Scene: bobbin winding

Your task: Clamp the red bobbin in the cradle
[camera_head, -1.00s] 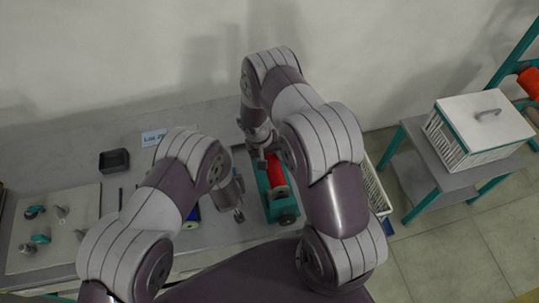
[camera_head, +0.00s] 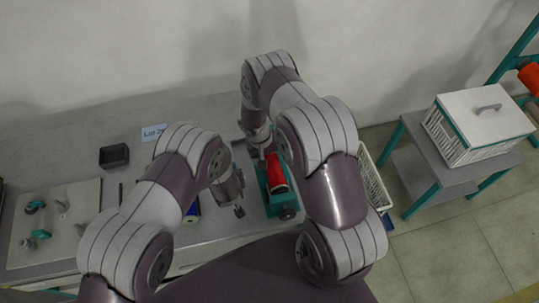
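The red bobbin (camera_head: 276,174) lies lengthwise in the green cradle (camera_head: 270,207) on the worktable. A dark round knob (camera_head: 288,214) is at the cradle's near end. My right gripper (camera_head: 261,155) is at the far end of the cradle, close to the bobbin's far end. My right arm hides part of that area, so I cannot tell whether it touches or how far its fingers are apart. My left gripper (camera_head: 240,211) hangs just left of the cradle, apart from the bobbin. Its fingers are too small to read.
A blue bobbin (camera_head: 193,209) lies partly behind my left arm. A white basket (camera_head: 374,184) stands right of the table. A side table holds a lidded white crate (camera_head: 481,117).

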